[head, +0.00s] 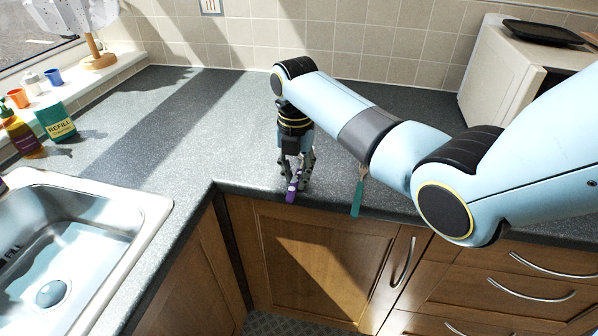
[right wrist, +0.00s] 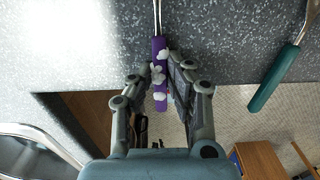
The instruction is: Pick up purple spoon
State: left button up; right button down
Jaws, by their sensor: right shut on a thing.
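The purple spoon (head: 291,196) lies at the front edge of the grey counter in the head view, its handle end sticking out toward the edge. In the right wrist view the purple handle (right wrist: 158,75) has white patches and a metal shaft running up out of frame. My right gripper (head: 298,181) points down over the counter edge and is shut on the purple handle; its fingers (right wrist: 160,84) stand on either side of it. The spoon's bowl is hidden. My left gripper is in neither view.
A teal-handled utensil (head: 357,197) lies to the right at the counter edge, under my right arm. A sink (head: 150,205) is at the left. A refill pack (head: 56,122) and bottle (head: 22,138) stand behind it. A white microwave (head: 507,78) stands back right. The middle counter is clear.

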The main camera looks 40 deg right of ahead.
aim_at(296, 178)
jog(key=shift+r, duration=0.5)
notch_tip(296, 178, up, 3)
jog(key=shift+w+f, duration=0.1)
jog(key=shift+f, duration=0.05)
jog(key=s+d+r, duration=0.5)
jog(key=s+r, duration=0.2)
jog(key=s, duration=0.3)
jog(key=shift+s+d+r+b, duration=0.15)
jog(key=shift+s+d+b, duration=0.05)
jog(key=shift+d+b, duration=0.15)
dwell(0.3)
